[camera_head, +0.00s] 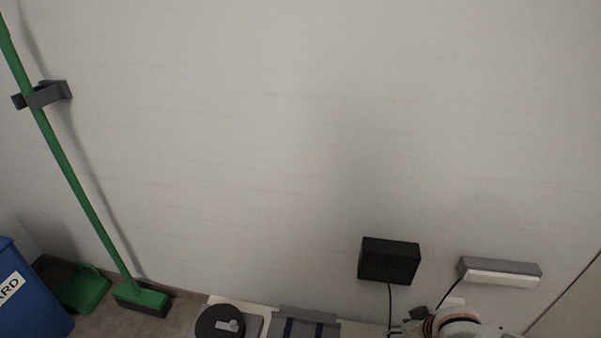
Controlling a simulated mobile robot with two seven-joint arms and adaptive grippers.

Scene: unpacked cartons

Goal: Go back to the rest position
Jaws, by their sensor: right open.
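A small part of my right gripper (440,323) seems to show at the bottom edge, right of centre, among pale, dark and orange rounded parts. Its fingertips are hard to make out, and the frame cuts most of it off. It is open, and I see nothing held in it. My left gripper is not in view.
A pale worktop carries a black round item (220,322) and a grey item with dark blue bands (303,325). A black box (389,261) and a grey-white bar (499,271) with cables are on the wall. A green broom (75,180) and blue bin (30,300) stand left.

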